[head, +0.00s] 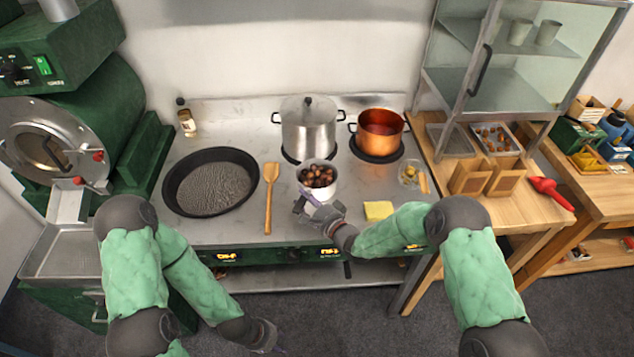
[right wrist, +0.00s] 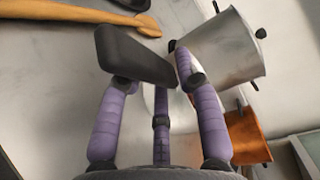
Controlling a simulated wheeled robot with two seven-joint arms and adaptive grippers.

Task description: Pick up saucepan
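The saucepan (head: 319,191) is a small pale metal pan full of brown chestnuts, at the front middle of the steel counter. My right gripper (head: 313,203), with purple fingers, is at the pan's near-left side. In the right wrist view, a dark block, which looks like the saucepan handle (right wrist: 133,55), lies among the fingers (right wrist: 163,65). One finger passes behind it and another is at its right end. A firm grip cannot be made out, and the pan's body is not clear there. My left gripper (head: 272,343) hangs low in front of the counter, apart from everything; its fingers barely show.
A lidded steel pot (head: 309,132) and a copper pot (head: 378,131) stand behind the saucepan. A wooden spatula (head: 270,190) and black perforated pan (head: 168,189) lie left. A yellow sponge (head: 378,210) and small glass dish (head: 408,173) are right.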

